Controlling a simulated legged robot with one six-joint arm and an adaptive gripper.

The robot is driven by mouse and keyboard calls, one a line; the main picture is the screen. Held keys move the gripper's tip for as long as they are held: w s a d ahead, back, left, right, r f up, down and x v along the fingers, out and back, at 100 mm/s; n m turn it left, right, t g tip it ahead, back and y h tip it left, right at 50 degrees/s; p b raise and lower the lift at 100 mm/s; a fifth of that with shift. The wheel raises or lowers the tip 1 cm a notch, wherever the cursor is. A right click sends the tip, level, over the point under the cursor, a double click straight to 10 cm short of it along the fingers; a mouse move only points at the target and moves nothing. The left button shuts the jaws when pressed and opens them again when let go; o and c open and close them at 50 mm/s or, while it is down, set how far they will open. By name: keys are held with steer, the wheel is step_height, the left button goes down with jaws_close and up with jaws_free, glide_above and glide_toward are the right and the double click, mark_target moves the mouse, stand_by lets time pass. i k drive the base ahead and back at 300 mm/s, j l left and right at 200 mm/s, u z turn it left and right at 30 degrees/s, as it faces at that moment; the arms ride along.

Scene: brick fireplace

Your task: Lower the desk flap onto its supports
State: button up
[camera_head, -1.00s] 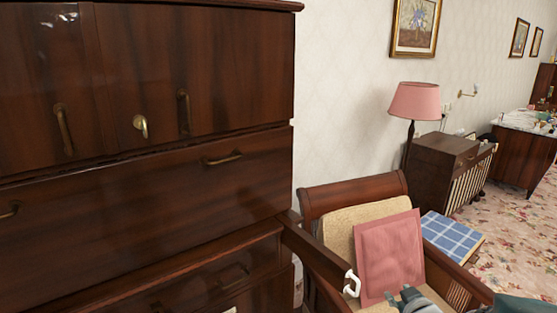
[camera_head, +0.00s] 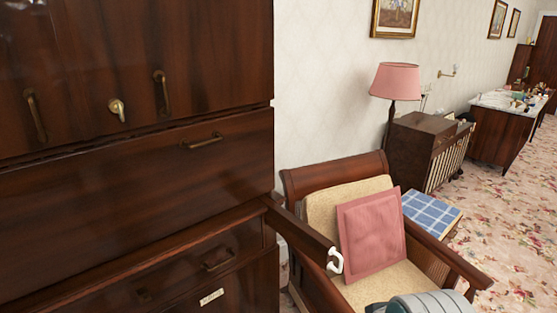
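A tall dark wooden desk cabinet (camera_head: 255,235) fills the left side. A wide upright panel (camera_head: 130,200) below its upper doors may be the desk flap, but I cannot tell for sure. It has a brass handle (camera_head: 200,141) near its top right and lies flush with the front. No lowered flap shows, and I cannot make out its supports. A rounded grey-green part at the bottom edge looks like part of my arm.
A wooden armchair (camera_head: 300,183) with a pink cushion (camera_head: 371,236) stands close against the cabinet's right side. Behind are a blue checked item (camera_head: 430,212) and a pink lamp (camera_head: 395,81). Patterned carpet (camera_head: 510,225) lies open at right.

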mark_target(62, 217)
steer(key=u, duration=1.55)
